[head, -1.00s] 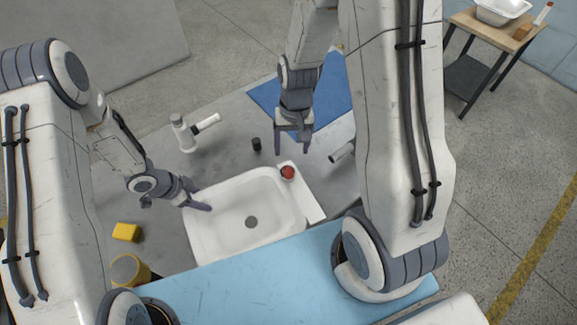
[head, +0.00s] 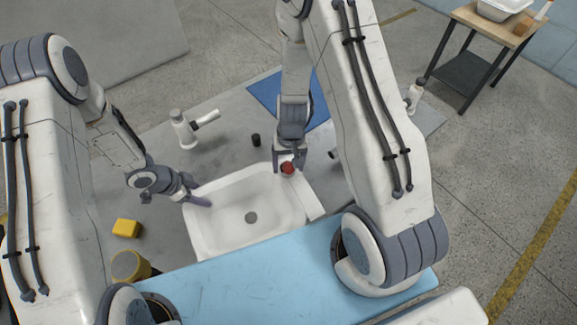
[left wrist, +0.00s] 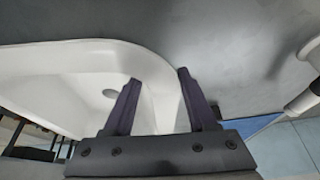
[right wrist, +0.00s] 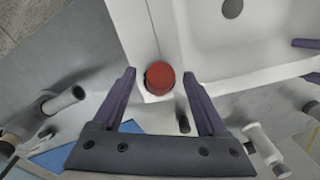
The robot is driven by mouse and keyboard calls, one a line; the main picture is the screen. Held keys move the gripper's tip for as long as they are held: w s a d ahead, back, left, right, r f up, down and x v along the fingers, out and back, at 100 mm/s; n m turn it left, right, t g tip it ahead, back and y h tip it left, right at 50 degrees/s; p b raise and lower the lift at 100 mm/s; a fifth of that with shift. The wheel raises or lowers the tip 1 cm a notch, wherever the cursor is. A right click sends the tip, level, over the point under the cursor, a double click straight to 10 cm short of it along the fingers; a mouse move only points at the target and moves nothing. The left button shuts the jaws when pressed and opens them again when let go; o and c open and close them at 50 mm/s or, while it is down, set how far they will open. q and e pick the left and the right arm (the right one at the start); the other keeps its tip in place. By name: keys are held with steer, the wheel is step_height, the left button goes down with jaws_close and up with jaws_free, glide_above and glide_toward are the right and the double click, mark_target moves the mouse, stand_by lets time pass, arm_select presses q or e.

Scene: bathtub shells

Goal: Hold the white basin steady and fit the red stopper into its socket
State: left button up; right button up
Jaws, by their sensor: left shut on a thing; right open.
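The white basin (head: 220,215) lies on the grey table, with a dark round hole (head: 251,217) in its floor. The red stopper (head: 288,168) sits on the white ledge at the basin's far right corner. My left gripper (head: 198,197) is shut on the basin's left rim; in the left wrist view its fingers (left wrist: 160,100) straddle the rim. My right gripper (head: 288,160) is open at the red stopper. In the right wrist view the stopper (right wrist: 160,78) lies between the open fingers (right wrist: 158,85), nearer the left one. I cannot tell whether it touches them.
A white tap-like fitting (head: 190,130) and a small black cylinder (head: 256,140) stand behind the basin. A yellow block (head: 127,228) and a yellow-topped cylinder (head: 128,265) are at the left. A blue mat (head: 265,92) lies behind. A light blue strip (head: 240,285) runs along the front.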

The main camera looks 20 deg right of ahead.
mark_target(289, 164)
jaws_close()
step_height(289, 164, up, 10)
stand_by(0.6)
